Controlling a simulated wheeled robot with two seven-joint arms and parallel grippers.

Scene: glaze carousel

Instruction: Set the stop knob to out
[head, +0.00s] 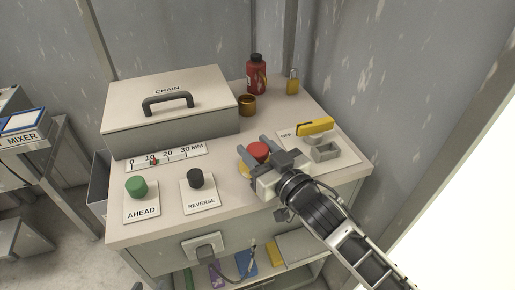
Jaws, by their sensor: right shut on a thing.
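The stop knob (258,149) is a red mushroom-shaped button on a yellow base (244,170), at the right front of the bench top. My right gripper (256,148) reaches in from the lower right, with one finger on each side of the red knob, and is shut on it. The gripper body hides much of the knob's base and any label by it. I cannot tell whether the knob stands in or out. My left gripper is not in view.
A green AHEAD button (136,187) and a black REVERSE button (195,179) stand left of the knob. Behind are the CHAIN box (170,105), a brass cup (247,106), a red bottle (256,76) and a padlock (292,82). A yellow-handled switch (315,127) is close on the right.

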